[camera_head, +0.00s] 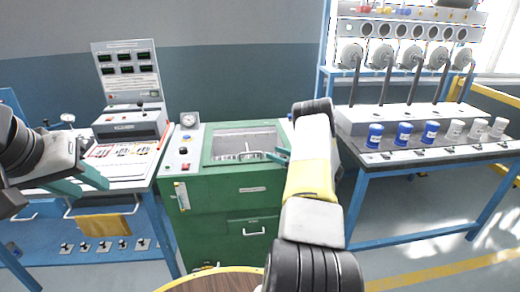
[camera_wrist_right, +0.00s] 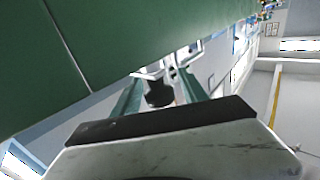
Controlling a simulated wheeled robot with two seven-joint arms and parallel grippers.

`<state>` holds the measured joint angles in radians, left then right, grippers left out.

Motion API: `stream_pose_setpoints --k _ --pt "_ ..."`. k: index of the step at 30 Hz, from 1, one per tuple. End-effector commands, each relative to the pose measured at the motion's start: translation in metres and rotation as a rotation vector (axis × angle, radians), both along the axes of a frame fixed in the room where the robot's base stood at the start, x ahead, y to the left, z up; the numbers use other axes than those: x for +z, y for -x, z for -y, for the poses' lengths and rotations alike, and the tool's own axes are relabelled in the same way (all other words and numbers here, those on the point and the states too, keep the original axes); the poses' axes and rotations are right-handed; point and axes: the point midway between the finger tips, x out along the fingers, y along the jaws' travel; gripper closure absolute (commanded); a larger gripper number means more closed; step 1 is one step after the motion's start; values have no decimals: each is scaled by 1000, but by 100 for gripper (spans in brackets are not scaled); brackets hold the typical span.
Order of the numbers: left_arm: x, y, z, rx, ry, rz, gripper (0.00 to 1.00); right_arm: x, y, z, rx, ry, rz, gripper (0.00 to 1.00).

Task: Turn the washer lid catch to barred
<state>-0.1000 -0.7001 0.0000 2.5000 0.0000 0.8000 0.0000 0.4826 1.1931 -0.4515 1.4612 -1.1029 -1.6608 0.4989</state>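The green washer (camera_head: 225,190) stands in the middle of the head view, with a windowed lid (camera_head: 235,145) on top. My right gripper (camera_head: 279,155) is at the lid's right front corner, its arm hiding the washer's right side. In the right wrist view, its two teal fingers (camera_wrist_right: 160,98) are apart. A dark rounded knob (camera_wrist_right: 158,94) appears between them, beside a pale metal bracket (camera_wrist_right: 165,66); I cannot tell whether the fingers touch it. Which part is the catch, and its setting, is unclear. My left gripper (camera_head: 82,184) is open and empty, before the left bench.
A white-topped bench with a control console (camera_head: 128,122) stands left. A blue-framed bench (camera_head: 430,155) at right carries blue and white jars. A round wooden top (camera_head: 215,283) is at the bottom. The washer's panel has a gauge (camera_head: 188,120) and a red switch (camera_head: 186,166).

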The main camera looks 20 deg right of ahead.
Motion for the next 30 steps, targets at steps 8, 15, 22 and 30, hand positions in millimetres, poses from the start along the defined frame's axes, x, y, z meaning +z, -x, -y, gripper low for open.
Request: stream_pose_setpoints --k 8,15,22,30 --pt "0 0 0 0 0 0 64 0 13 10 -3 0 -1 49" --pt "0 0 0 0 0 0 64 0 48 32 -4 1 -1 49" --pt "0 0 0 0 0 0 64 -1 65 42 -1 0 -1 49" --pt "0 0 0 0 0 0 64 -1 66 42 0 1 -1 49"
